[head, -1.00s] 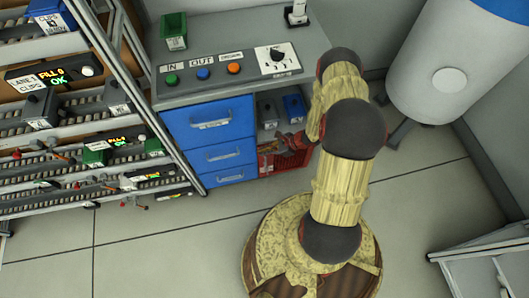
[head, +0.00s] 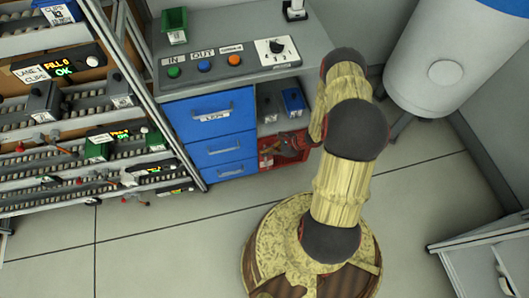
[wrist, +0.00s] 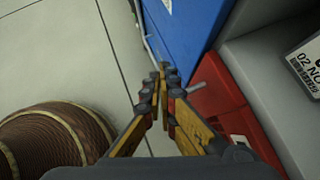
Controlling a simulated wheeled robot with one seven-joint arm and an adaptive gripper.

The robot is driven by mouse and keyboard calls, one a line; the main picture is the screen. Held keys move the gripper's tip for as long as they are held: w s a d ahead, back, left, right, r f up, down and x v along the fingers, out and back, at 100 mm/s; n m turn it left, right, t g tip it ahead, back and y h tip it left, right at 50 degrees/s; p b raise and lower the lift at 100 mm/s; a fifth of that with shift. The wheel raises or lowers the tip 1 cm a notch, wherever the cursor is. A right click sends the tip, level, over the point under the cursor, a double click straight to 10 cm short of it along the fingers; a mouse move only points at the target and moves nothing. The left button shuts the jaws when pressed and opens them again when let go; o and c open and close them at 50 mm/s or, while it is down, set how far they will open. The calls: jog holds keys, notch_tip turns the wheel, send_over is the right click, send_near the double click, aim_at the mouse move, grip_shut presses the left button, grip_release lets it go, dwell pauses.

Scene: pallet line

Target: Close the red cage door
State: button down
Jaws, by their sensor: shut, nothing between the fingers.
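The red cage (head: 292,157) is low in the cabinet, right of the blue drawers, in the head view. My arm partly covers it, and I cannot clearly make out its door edge or how far it stands open. In the wrist view a red panel (wrist: 218,88) lies to the right of my gripper (wrist: 163,70), with a small light handle-like piece on it. My gripper is shut and empty, its fingertips in front of the blue drawer's edge beside the red panel. Contact with the panel cannot be told. In the head view my gripper is small beside the cage.
Blue drawers (head: 210,120) stand left of the cage, under a grey counter (head: 230,30) with buttons. A shelf with small bins (head: 292,101) is above it. A roller rack (head: 100,100) is at left, a white tank (head: 440,65) at right. Floor in front is open.

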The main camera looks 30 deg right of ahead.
jog(key=s+a+r+p, duration=0.1)
jog(key=s+r+p, duration=0.2)
jog(key=s+r, duration=0.3)
jog(key=shift+s+a+r, duration=0.15)
jog(key=shift+a+r, duration=0.2)
jog(key=shift+r, duration=0.1)
